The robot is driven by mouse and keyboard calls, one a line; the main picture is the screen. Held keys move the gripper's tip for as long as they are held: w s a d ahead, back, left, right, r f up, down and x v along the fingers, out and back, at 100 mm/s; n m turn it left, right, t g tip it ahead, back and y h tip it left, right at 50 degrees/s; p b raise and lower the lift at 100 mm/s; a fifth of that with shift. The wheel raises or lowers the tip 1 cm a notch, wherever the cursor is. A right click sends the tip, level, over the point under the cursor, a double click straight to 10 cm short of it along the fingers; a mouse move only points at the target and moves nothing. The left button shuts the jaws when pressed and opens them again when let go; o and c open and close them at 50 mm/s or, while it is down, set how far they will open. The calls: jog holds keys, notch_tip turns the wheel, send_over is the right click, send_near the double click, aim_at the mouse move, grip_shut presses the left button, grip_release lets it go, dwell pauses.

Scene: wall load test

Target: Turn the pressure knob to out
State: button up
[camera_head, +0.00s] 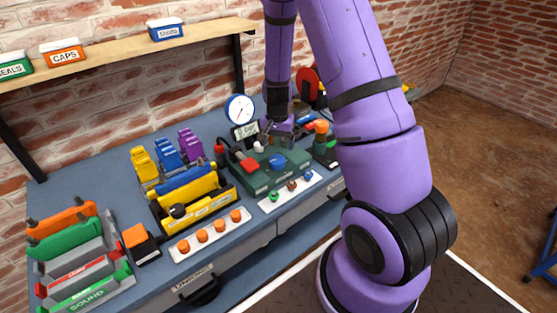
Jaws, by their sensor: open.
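A green test unit (258,181) stands on the blue bench below a round white pressure gauge (240,108). On its top are a blue knob (277,161), a red part (249,166) and a small white knob (258,147). I cannot read any knob labels or tell which way a knob points. My gripper (271,135) is over the back of the unit, near the white knob and behind the blue one. It is open; whether a finger touches anything is too small to tell. My arm hides part of the area to the right.
A strip with small coloured knobs (291,189) lies in front of the unit. A yellow fixture (196,204) and a strip of orange caps (210,234) are to the left. A black-and-orange block (324,142) stands close on the right. A wooden shelf (115,53) hangs above.

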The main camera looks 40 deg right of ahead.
aim_at(277, 159)
notch_tip(277, 159, down, 8)
jog(key=shift+r, duration=0.1)
dwell(0.4)
jog(key=c, duration=0.9)
